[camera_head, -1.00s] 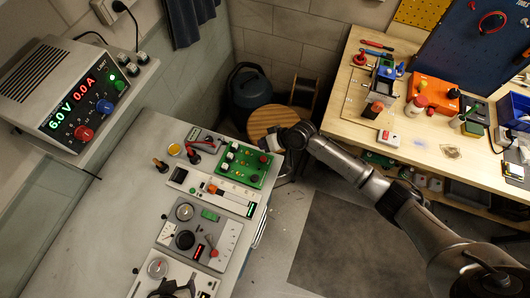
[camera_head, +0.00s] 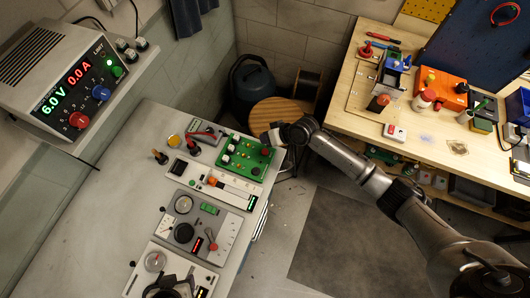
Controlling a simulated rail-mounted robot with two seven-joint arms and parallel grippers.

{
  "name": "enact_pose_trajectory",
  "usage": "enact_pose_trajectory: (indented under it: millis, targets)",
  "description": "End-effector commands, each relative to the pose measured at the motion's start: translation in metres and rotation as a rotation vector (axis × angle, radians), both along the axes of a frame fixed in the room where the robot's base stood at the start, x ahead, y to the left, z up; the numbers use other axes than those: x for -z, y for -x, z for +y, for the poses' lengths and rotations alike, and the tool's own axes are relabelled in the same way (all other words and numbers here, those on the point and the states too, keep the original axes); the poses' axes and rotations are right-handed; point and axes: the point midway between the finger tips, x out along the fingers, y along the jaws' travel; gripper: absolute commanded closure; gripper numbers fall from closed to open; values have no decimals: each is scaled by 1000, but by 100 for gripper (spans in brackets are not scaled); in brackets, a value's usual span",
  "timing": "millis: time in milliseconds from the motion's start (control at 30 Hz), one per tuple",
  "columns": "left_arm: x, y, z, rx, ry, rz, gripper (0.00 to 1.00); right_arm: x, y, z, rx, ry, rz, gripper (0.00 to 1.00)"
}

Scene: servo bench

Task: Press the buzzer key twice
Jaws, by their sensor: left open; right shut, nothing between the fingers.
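A green circuit board (camera_head: 233,170) with several dark and white parts lies at the far right corner of the grey bench. A red round cap (camera_head: 265,152) is at its right end; I cannot tell for sure which part is the buzzer key. My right gripper (camera_head: 267,138) is shut and empty, just beyond the board's far right edge, close to the red cap. I cannot tell whether it touches anything. My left gripper (camera_head: 168,289) is open at the bottom edge, over the nearest panel, and partly cut off by the frame.
A slider panel (camera_head: 238,192), a meter panel (camera_head: 227,228) and a dial panel (camera_head: 140,281) line the bench's right side. A power supply (camera_head: 70,84) reads 6.0 V and 0.0 A. A round wooden stool (camera_head: 262,112) stands behind. The bench's left part is clear.

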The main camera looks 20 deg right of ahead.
Motion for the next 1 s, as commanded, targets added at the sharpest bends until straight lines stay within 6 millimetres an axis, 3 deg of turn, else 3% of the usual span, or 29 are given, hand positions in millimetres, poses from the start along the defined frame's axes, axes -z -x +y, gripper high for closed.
enact_pose_trajectory:
  millis: [33,200,400,1000]
  targets:
    - [12,0,0,-1,1,0,41,12,0,0,0,0,0,100]
    - [34,0,-1,-3,4,0,41,34,0,0,0,0,0,100]
    - [49,0,-3,-5,9,0,41,54,0,0,0,0,1,100]
    - [52,0,0,-1,1,-1,41,60,0,0,0,0,0,100]
